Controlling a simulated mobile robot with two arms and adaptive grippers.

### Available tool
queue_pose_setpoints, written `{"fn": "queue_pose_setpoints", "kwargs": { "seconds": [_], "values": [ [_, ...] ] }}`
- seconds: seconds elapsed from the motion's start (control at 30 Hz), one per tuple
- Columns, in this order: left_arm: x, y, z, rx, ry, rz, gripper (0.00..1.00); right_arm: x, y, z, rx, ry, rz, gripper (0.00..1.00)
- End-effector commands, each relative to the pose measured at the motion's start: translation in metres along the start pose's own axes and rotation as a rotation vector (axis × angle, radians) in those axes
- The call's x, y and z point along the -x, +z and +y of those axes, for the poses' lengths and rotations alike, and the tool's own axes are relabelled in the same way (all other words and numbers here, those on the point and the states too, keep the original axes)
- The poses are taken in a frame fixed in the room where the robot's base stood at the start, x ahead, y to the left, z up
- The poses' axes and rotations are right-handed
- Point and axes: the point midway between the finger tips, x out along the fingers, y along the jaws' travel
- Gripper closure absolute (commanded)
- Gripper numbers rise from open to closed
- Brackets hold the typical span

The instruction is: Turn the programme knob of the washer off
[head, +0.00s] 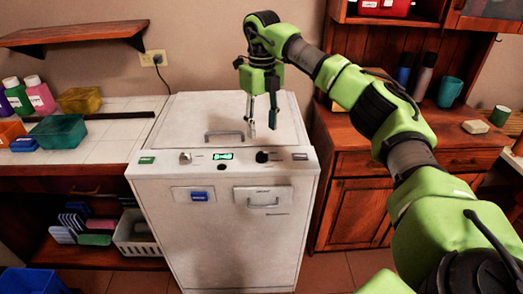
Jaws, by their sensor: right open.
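The white washer (230,230) stands in the middle against the wall. Its front top panel carries a silver knob (185,158) on the left and a black knob (262,157) right of centre. A small display (222,156) between them is lit green. I cannot read which knob is the programme knob. My right gripper (262,128) points down over the right part of the lid, its two fingers apart and empty. Its tips show just above the black knob in the picture and do not appear to touch it. My left gripper is not in view.
The lid has a raised handle (224,135), and a drawer handle (263,203) sticks out of the front. A tiled counter (110,140) with bottles and boxes is on the left. A wooden cabinet (360,200) stands close on the right. A shelf (75,33) hangs upper left.

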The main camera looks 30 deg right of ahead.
Motion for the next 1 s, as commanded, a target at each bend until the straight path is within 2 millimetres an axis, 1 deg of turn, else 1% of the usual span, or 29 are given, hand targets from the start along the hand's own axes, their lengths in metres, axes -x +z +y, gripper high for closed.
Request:
{"fn": "queue_pose_setpoints", "kwargs": {
  "seconds": [0.03,0.2,0.3,0.4,0.6,0.87,0.97,1.0],
  "values": [
    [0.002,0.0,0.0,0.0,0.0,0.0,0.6,-0.013,-0.001,0.0,0.001,0.0,0.004,0.58],
    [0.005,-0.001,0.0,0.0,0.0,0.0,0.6,-0.048,-0.001,0.0,0.0,0.001,0.004,0.58],
    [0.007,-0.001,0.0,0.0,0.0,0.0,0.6,-0.066,-0.001,0.0,0.0,0.001,0.002,0.58],
    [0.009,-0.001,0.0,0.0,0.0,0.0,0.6,-0.079,0.0,0.001,0.0,0.001,0.001,0.58],
    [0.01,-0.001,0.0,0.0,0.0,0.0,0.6,-0.091,0.0,0.001,0.001,0.001,-0.001,0.58],
    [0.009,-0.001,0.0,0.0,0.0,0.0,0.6,-0.092,0.0,0.001,0.001,0.001,-0.002,0.58],
    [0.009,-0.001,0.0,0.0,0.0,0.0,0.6,-0.092,0.0,0.001,0.001,0.002,-0.002,0.81],
    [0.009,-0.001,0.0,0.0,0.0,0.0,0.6,-0.092,0.0,0.001,0.001,0.002,-0.002,0.92]
  ]
}}
